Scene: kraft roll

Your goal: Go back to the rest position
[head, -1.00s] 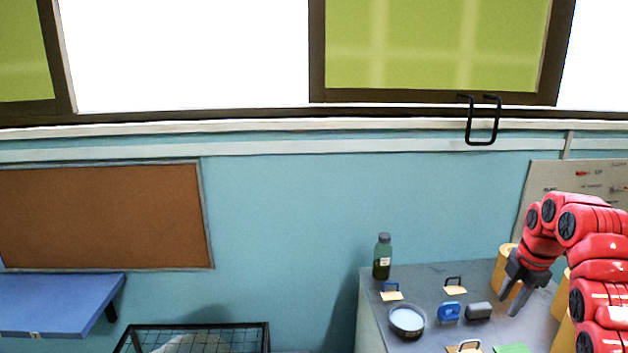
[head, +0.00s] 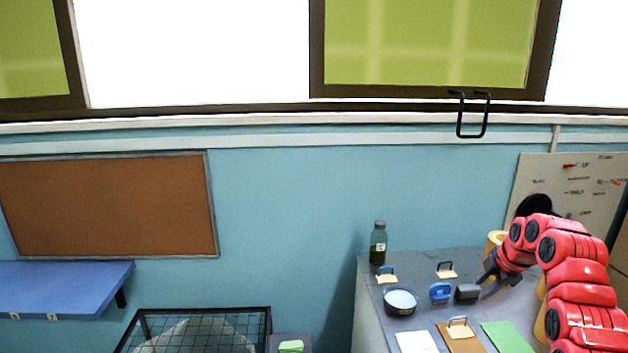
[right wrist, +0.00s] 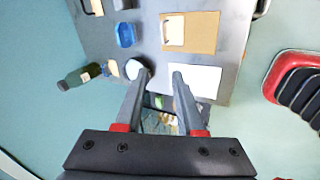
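My right gripper (head: 489,283) is over the right part of the grey table (head: 420,271) in the head view, beside a dark grey block (head: 467,292). In the right wrist view its two fingers (right wrist: 162,76) are apart with nothing held between them. Beyond the fingertips lie a brown sheet (right wrist: 204,31) and a white sheet (right wrist: 198,79). A yellow roll (head: 496,239) stands behind my right arm, which partly hides it. My left gripper is in neither current view.
On the table are a green bottle (head: 378,244), a round bowl (head: 400,302), a blue object (head: 440,292), a green sheet (head: 507,337) and handled pieces. A wire basket (head: 190,323) stands left of it. A blue shelf (head: 60,288) is at far left.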

